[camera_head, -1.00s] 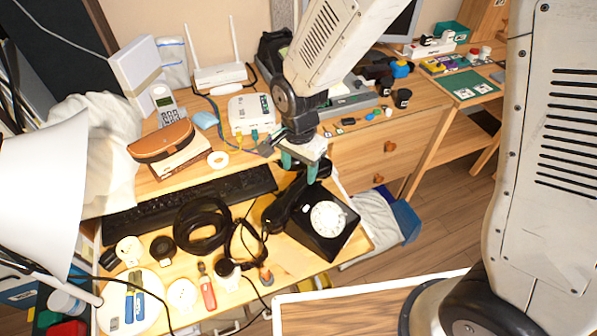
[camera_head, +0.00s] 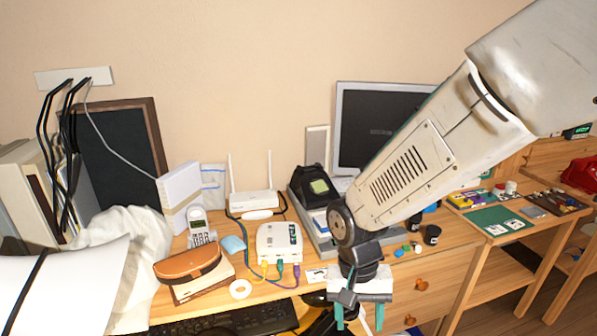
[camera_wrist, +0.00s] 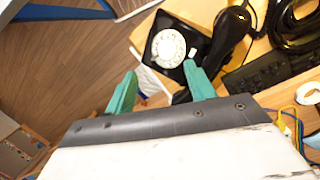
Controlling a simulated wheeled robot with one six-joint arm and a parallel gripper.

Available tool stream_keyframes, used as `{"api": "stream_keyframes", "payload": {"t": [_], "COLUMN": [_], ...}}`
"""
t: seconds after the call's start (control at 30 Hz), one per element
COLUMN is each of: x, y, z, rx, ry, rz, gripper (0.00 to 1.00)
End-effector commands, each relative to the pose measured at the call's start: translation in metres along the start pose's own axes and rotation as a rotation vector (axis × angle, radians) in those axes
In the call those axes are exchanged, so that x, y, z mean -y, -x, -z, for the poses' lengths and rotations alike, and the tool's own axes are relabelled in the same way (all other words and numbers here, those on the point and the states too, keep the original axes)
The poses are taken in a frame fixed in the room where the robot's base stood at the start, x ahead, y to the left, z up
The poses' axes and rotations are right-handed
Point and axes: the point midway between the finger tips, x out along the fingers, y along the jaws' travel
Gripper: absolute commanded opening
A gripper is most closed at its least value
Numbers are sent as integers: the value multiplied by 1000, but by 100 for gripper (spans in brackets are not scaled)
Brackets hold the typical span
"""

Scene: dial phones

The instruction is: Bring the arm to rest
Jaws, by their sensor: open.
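My gripper (camera_head: 352,314) shows low in the head view, in front of the desk, with its two green fingers apart and nothing between them. In the wrist view the green fingers (camera_wrist: 160,92) are also spread and empty. The black dial phone (camera_wrist: 168,45) with its white dial lies beyond the fingers in the wrist view, apart from them. Its black handset (camera_wrist: 229,38) is beside the dial. In the head view the phone is mostly below the frame edge and behind my gripper.
The wooden desk (camera_head: 262,290) carries a white router (camera_head: 252,203), a white box with cables (camera_head: 279,242), a brown case (camera_head: 188,264) and a keyboard (camera_head: 225,322). A monitor (camera_head: 372,128) stands behind my arm. A side table with a green mat (camera_head: 497,222) is at right.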

Motion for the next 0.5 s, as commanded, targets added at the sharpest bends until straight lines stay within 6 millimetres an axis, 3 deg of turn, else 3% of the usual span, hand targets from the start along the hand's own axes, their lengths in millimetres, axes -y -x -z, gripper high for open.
{"api": "stream_keyframes", "payload": {"t": [0.3,0.5], "x": [-92,-143], "y": [76,107], "z": [-54,-96], "rx": [-19,-90], "ry": [245,298], "rz": [40,73], "gripper": [54,54]}}
